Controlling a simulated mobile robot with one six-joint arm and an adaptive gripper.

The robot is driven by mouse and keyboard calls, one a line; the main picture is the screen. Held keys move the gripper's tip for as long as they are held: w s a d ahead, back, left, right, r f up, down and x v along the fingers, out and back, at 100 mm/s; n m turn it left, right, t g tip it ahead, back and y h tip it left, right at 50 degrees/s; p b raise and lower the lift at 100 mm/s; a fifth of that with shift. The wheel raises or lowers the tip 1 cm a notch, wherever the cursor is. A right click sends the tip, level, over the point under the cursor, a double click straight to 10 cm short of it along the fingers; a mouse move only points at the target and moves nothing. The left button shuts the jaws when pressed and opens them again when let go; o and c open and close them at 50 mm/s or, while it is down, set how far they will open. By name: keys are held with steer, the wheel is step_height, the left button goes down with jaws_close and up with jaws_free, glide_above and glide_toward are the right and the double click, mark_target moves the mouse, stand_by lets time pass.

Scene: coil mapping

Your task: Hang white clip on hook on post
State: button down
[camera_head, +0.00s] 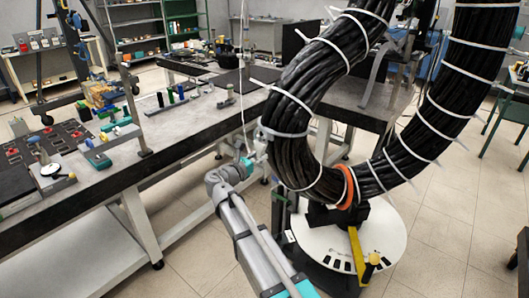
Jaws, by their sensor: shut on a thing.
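My gripper (259,150) is in the centre of the head view, at the left edge of a thick black cable coil (300,160). It is small here, and its fingers are partly hidden by the coil. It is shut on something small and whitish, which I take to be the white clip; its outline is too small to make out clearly. A thin white cord (243,85) runs upward from near my gripper. A thin upright post (243,35) shows behind, above the bench; I cannot make out a hook on it.
The coil is bound with several white ties and one orange band (346,187), above a round white base (385,240) with a yellow bar (357,255). A long dark-topped bench (190,130) with tools and fixtures stands at left. Open tiled floor (440,230) lies at right.

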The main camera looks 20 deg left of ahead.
mark_target(258, 155)
steer(key=shift+s, duration=0.2)
steer(key=shift+s+a, duration=0.35)
steer(key=shift+s, duration=0.3)
steer(key=shift+v, duration=1.25)
stand_by(0.3)
steer(key=shift+r, duration=0.1)
stand_by(0.4)
